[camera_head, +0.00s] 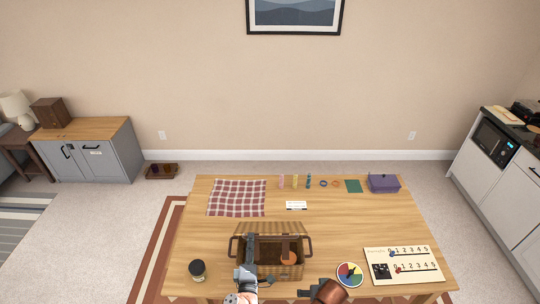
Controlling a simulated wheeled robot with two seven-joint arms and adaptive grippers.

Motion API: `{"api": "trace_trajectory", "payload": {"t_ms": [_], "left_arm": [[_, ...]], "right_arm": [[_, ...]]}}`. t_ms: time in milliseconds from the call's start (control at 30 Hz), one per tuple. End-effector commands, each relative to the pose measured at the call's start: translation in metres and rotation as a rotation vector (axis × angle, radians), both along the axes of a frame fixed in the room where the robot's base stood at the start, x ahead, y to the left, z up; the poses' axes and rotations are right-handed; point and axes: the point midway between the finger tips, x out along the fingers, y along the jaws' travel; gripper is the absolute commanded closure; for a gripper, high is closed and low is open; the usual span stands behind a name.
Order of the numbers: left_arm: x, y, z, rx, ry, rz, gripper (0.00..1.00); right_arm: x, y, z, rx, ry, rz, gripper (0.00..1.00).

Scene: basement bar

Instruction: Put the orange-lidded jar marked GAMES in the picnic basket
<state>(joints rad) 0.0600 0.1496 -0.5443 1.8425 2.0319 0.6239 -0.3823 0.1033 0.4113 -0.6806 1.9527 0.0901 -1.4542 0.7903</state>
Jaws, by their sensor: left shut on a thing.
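The picnic basket (301,271) stands open near the front middle of the wooden table, its lid (270,228) raised at the back. Inside its right half shows a round orange top, which looks like the lid of the orange-lidded jar (288,259). The marking GAMES cannot be read, and the jar's body is hidden. My left gripper (249,262) reaches in from the bottom over the basket's left front. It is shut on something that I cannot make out.
A dark-lidded jar (198,270) stands left of the basket. A brown rounded thing (329,292) is at the bottom edge, right of the basket. Farther right are a colour wheel (349,274) and a number board (404,253). A checked cloth (237,197) lies behind; the table's middle right is clear.

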Motion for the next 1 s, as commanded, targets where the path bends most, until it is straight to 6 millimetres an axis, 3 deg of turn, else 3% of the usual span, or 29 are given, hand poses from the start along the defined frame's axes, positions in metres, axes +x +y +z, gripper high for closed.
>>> {"api": "trace_trajectory", "payload": {"t_ms": [100,500,1000], "left_arm": [[-0.007,-0.002,-0.008,-0.003,-0.016,-0.003,1.00],[-0.009,-0.002,-0.008,-0.001,-0.026,-0.003,1.00],[-0.032,-0.002,-0.047,-0.001,-0.099,-0.002,1.00]], "right_arm": [[0.000,0.000,-0.012,0.000,0.000,0.000,0.10],[0.000,0.000,-0.015,0.000,0.000,0.000,0.10],[-0.001,0.000,-0.074,0.000,0.006,0.000,0.10]]}}
